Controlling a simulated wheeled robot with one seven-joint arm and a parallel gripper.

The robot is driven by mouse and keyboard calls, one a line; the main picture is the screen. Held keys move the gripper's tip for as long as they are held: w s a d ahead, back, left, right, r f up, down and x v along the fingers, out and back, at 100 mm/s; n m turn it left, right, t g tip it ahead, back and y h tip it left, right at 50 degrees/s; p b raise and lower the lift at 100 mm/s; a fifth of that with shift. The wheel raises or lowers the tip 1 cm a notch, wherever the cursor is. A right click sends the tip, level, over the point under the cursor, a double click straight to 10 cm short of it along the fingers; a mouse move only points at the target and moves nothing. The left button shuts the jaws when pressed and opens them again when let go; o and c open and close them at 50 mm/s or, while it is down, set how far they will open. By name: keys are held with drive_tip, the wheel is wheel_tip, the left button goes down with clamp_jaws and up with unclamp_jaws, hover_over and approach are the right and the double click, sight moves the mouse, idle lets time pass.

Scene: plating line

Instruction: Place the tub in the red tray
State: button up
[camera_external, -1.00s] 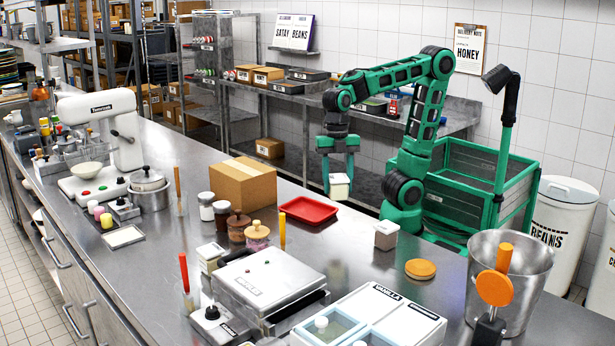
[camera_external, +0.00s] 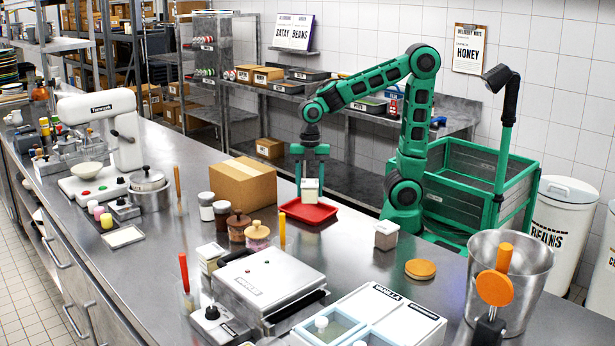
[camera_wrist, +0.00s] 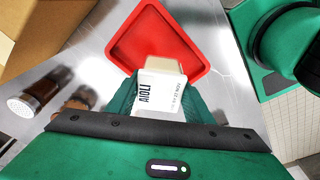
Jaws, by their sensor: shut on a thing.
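The tub (camera_external: 310,189) is a small cream-white box; its label reads AIOLI in the wrist view (camera_wrist: 160,93). My gripper (camera_external: 310,182) is shut on the tub, with a finger on each side of it. The red tray (camera_external: 291,209) lies on the steel counter, and it also shows in the wrist view (camera_wrist: 192,28). The tub is over the tray in both views. I cannot tell whether its underside touches the tray floor. The tray shows nothing else in it.
A cardboard box (camera_external: 243,183) stands close to the left of the tray. Bare counter lies in front of the tray.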

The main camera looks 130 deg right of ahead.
sight(308, 199)
drive_tip(key=shift+d+f, duration=0.4)
drive_tip(key=shift+f, duration=1.8)
drive_tip(key=shift+f, duration=0.1)
drive_tip(key=o, duration=1.2)
